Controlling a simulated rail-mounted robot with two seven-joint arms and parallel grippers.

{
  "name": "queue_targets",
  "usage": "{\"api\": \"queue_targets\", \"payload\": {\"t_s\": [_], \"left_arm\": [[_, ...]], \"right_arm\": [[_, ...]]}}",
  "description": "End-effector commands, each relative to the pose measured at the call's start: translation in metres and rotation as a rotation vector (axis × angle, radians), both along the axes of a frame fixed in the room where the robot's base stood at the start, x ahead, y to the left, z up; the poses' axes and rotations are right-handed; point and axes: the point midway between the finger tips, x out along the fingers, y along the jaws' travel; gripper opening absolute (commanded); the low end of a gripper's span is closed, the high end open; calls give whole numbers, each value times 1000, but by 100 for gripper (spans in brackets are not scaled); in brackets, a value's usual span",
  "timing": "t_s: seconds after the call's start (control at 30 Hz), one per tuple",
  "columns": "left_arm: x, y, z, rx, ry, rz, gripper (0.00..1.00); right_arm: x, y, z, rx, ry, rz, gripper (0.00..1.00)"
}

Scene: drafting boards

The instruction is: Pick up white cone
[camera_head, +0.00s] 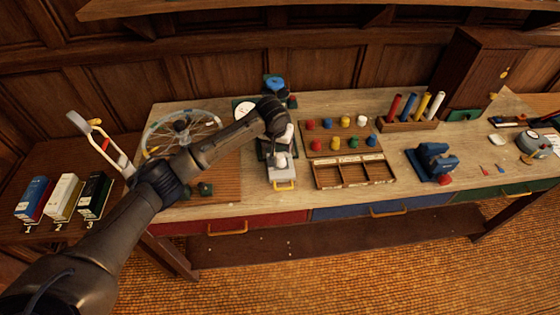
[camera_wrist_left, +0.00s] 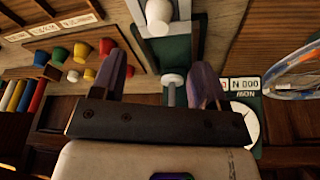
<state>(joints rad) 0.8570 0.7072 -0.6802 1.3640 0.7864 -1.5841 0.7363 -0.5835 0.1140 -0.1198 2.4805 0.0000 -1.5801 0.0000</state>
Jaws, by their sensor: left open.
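The white cone (camera_head: 361,121) stands at the right end of the back row of a wooden peg board (camera_head: 308,153) in the head view. In the left wrist view a small white cone (camera_wrist_left: 73,75) shows left of the fingers, beside other coloured cones. My left gripper (camera_wrist_left: 160,80) is open, with its two dark fingers spread apart. In the head view its arm reaches in from the left and ends over a green and white bench device, left of the cones; its fingertips are hard to make out there. The cone is apart from the gripper. My right gripper is not in view.
The green and white device (camera_head: 281,168) stands beneath my left wrist. A spoked wheel (camera_head: 157,132) lies left of it. A sectioned tray (camera_head: 352,185) sits in front of the cones, a rack of coloured tubes (camera_head: 408,124) to their right, and a blue vise (camera_head: 432,158) beyond.

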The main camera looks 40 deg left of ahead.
Motion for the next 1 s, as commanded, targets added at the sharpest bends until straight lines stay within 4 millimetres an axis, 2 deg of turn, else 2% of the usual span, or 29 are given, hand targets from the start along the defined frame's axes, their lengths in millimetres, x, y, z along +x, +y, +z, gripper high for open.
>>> {"api": "queue_targets", "payload": {"t_s": [0.03, 0.2, 0.5, 0.8, 1.0], "left_arm": [[2, 1, -10, -1, 3, 1, 68], [8, 3, -33, 0, 2, -1, 68], [13, 5, -48, 0, 0, -2, 68], [25, 9, -83, 1, 2, -2, 68], [28, 10, -93, 3, 0, -2, 68]], "right_arm": [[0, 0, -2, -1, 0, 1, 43], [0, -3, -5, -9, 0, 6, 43], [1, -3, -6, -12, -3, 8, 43], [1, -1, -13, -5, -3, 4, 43], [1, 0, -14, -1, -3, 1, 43]]}}
